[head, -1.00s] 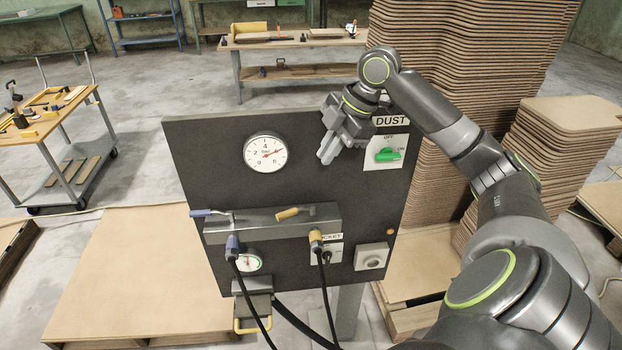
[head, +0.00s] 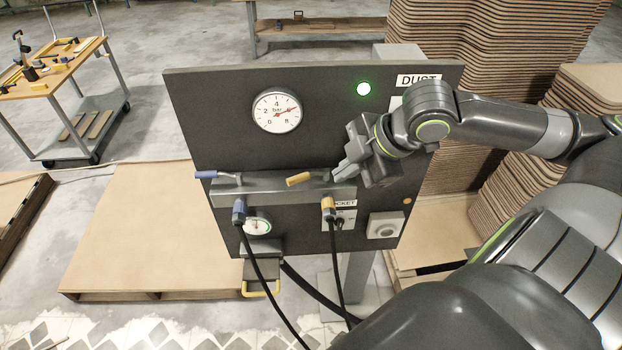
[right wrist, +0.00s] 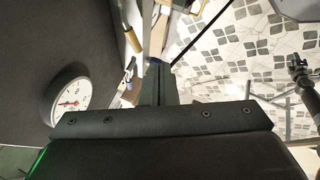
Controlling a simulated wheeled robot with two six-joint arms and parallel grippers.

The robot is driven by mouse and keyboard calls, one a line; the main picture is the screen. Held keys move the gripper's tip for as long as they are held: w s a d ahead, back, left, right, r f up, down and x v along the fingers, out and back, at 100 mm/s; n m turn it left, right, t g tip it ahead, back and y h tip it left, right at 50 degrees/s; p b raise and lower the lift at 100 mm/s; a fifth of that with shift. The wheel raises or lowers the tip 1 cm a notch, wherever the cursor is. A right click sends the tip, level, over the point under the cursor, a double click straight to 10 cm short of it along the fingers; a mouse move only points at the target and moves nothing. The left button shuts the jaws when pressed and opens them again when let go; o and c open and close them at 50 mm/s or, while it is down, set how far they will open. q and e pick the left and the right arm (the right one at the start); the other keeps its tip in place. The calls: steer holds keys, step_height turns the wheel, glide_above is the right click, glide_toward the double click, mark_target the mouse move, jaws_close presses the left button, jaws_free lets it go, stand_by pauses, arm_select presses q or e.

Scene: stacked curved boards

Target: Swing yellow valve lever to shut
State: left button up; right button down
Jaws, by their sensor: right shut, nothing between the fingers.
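The yellow valve lever (head: 299,180) sits on top of the grey manifold bar (head: 275,196) on the dark panel. Its handle points left, roughly along the bar. My right gripper (head: 340,174) is shut and empty, with its fingertips just right of the yellow lever's pivot end. I cannot tell whether they touch the lever. In the right wrist view the shut fingers (right wrist: 160,82) point away from the camera beside the panel. A blue lever (head: 214,175) also points left, at the bar's left end. My left gripper is not in view.
The dark panel (head: 210,110) carries a round pressure gauge (head: 277,112), a lit green lamp (head: 363,88) and a grey round control (head: 385,225). Black hoses (head: 262,270) hang from the bar. Stacked curved boards (head: 480,60) stand behind at right. A tool cart (head: 55,80) stands at left.

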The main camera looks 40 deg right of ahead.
steer(key=w+a+f, duration=0.2)
steer(key=w+f, duration=0.6)
steer(key=shift+b, duration=0.4)
stand_by(0.4)
steer(key=shift+d, duration=0.1)
